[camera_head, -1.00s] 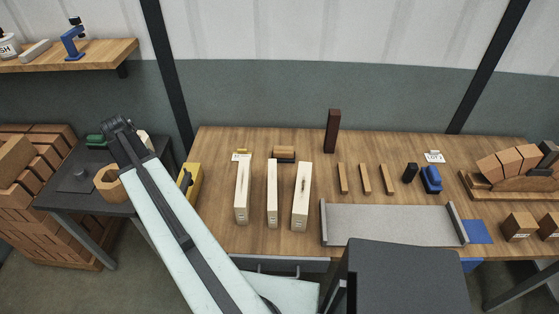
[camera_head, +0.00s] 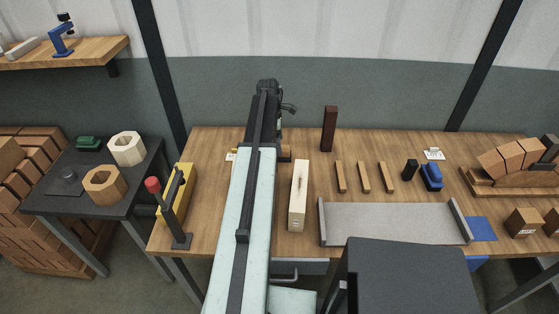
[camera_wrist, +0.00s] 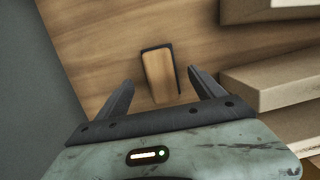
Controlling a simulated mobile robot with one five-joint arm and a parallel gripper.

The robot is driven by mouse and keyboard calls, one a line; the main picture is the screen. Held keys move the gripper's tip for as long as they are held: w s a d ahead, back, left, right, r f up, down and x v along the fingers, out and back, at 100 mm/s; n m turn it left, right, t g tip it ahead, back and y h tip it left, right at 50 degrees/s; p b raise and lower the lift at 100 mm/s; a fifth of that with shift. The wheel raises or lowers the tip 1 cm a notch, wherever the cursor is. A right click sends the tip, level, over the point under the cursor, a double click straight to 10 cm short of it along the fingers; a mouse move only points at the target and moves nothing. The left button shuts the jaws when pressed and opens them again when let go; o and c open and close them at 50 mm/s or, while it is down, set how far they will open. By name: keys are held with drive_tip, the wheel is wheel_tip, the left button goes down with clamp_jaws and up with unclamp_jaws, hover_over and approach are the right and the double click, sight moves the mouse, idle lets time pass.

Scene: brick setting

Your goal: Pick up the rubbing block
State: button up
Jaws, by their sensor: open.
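The rubbing block (camera_wrist: 158,74) is a small wooden block with a dark base, lying on the wooden workbench. In the wrist view it lies just beyond my gripper (camera_wrist: 160,80), between the lines of the two dark fingers. The fingers are spread apart and nothing is held between them. My fingertips are hidden by the arm in the head view.
A dark brown block (camera_head: 329,128) stands behind to the right. Thin wooden strips (camera_head: 364,177) lie further right.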

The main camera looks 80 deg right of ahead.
drive_tip(key=shift+f, duration=0.15)
wheel_tip(320, 180, down, 5)
drive_tip(key=b, duration=0.5)
drive_tip(key=shift+s+f, duration=0.15)
drive_tip(key=shift+f, duration=0.05)
drive_tip(key=shift+r, duration=0.2)
drive_tip(key=shift+c, duration=0.4)
clamp_jaws()
wheel_tip(320, 180, up, 10)
drive_tip(key=p, duration=1)
drive_tip(key=shift+r, duration=0.15)
